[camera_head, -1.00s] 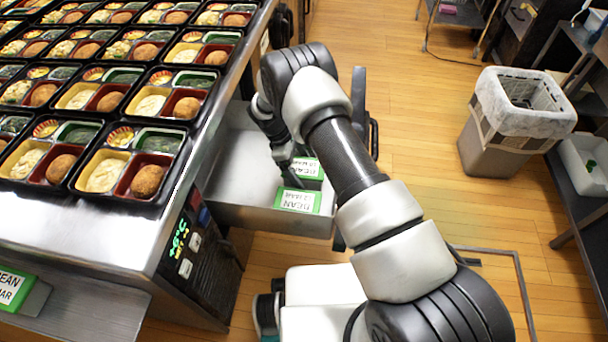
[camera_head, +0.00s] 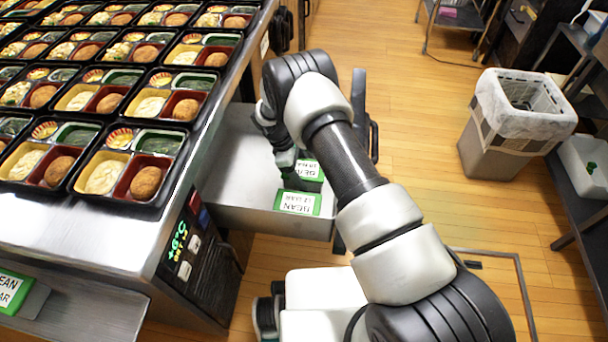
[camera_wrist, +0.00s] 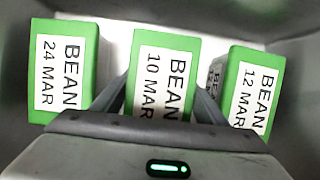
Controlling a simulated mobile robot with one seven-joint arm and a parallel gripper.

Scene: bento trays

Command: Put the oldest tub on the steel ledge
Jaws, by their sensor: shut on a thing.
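In the wrist view, my gripper (camera_wrist: 160,103) is shut on the green tub labelled BEAN 10 MAR (camera_wrist: 162,72), with a finger on each side. The tub marked 24 MAR (camera_wrist: 63,72) stands to its left and the tub marked 12 MAR (camera_wrist: 252,90) to its right. In the head view my gripper is largely hidden by my arm, over the steel bin (camera_head: 240,150). Two tubs show there, one beside the gripper (camera_head: 308,170) and one nearer the front (camera_head: 298,203). The steel ledge (camera_head: 95,315) is at lower left and bears another BEAN tub (camera_head: 15,290).
Rows of filled bento trays (camera_head: 120,190) cover the steel counter left of the bin. A control panel (camera_head: 185,245) is on the counter's end, between bin and ledge. A lined waste bin (camera_head: 515,120) stands on open wooden floor to the right.

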